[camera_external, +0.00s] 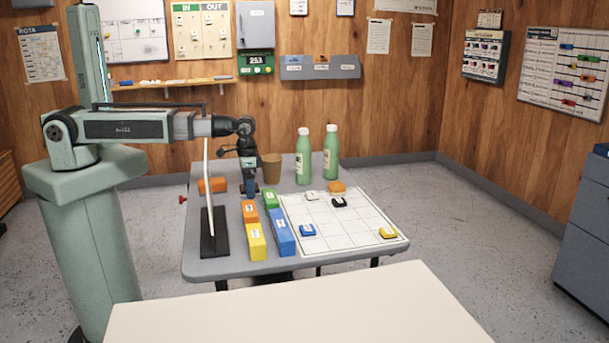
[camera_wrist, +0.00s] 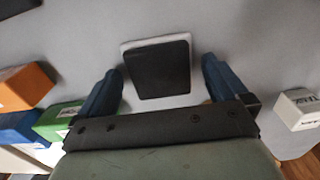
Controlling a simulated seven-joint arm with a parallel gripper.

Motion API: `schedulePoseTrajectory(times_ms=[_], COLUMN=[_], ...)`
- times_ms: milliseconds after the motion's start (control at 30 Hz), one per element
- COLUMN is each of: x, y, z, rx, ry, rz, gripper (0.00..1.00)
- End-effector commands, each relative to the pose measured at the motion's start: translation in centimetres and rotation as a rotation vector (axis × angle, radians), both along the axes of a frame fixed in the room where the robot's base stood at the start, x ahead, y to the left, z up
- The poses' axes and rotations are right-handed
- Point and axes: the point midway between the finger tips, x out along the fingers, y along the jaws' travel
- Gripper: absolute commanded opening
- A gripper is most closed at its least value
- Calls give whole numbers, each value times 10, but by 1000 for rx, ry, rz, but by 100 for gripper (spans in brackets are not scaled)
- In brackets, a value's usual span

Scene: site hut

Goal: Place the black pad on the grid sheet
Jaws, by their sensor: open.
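My gripper (camera_external: 250,189) points down over the table, left of the grid sheet (camera_external: 365,229). In the wrist view its two blue fingers (camera_wrist: 161,80) are open. A black square pad (camera_wrist: 160,70) with a pale edge lies between and just beyond the fingertips, with a gap to the right finger and a smaller one to the left. In the external view this pad is hidden by my gripper. The white grid sheet holds a white piece (camera_external: 312,195), a black piece with a white label (camera_external: 339,202), a blue piece (camera_external: 307,230) and a yellow piece (camera_external: 388,232).
A black-based stand (camera_external: 214,233) is at the left. A brown cup (camera_external: 271,167) and two green bottles (camera_external: 303,158) (camera_external: 330,153) stand behind.

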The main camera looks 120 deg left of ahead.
Motion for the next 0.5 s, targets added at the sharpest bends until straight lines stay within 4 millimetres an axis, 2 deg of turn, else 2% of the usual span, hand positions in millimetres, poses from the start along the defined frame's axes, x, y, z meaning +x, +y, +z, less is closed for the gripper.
schedulePoseTrajectory(times_ms=[267, 500], x=[0, 1], y=[0, 0], z=[19, 51], rx=[1, 1], ry=[-1, -1], rz=[0, 0], gripper=[100, 100])
